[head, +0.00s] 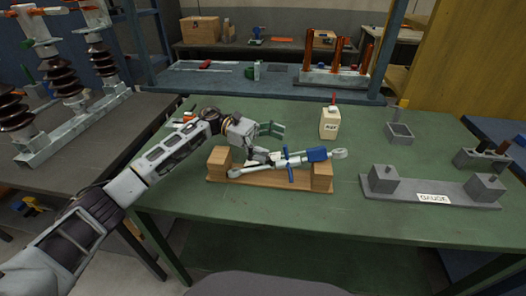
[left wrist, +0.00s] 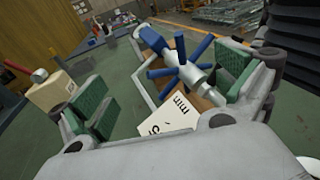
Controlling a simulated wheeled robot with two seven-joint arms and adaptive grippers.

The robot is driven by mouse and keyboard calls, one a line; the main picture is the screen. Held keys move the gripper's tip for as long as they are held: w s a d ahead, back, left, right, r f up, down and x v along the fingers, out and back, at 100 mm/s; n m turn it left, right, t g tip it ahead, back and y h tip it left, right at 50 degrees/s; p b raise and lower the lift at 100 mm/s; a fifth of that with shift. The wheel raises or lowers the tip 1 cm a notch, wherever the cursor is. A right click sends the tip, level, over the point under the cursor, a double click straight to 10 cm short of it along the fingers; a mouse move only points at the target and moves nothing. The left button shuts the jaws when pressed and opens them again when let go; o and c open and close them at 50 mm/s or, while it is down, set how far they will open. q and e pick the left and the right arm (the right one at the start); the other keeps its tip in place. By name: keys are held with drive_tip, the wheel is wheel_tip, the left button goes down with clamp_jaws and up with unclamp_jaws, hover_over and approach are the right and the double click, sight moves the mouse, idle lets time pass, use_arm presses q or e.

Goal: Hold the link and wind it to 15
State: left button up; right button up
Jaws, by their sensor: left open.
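The link (head: 283,162) is a silver rod with an eye at each end, a blue sleeve on its right part and blue spokes near its middle. It lies across a wooden cradle (head: 218,158) with a block at each end. In the left wrist view the link's blue spokes (left wrist: 190,55) and silver barrel show beyond the fingers. My left gripper (head: 266,143) is open, with green finger pads, just behind and above the link's left-middle part. In the left wrist view its pads (left wrist: 163,90) are spread wide with nothing held between them. My right gripper is not in view.
A grey gauge (head: 432,188) with two blocks is at the right of the green table (head: 240,220). A pale labelled box (head: 330,124) with a red-topped item stands behind the cradle. A small grey open box (head: 399,133) is farther right. In the left wrist view, a white card (left wrist: 168,120) reads "min".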

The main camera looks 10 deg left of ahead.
use_arm(q)
clamp_jaws()
idle(0.8)
drive_tip(key=c, duration=0.6)
unclamp_jaws()
drive_tip(key=shift+c, duration=0.2)
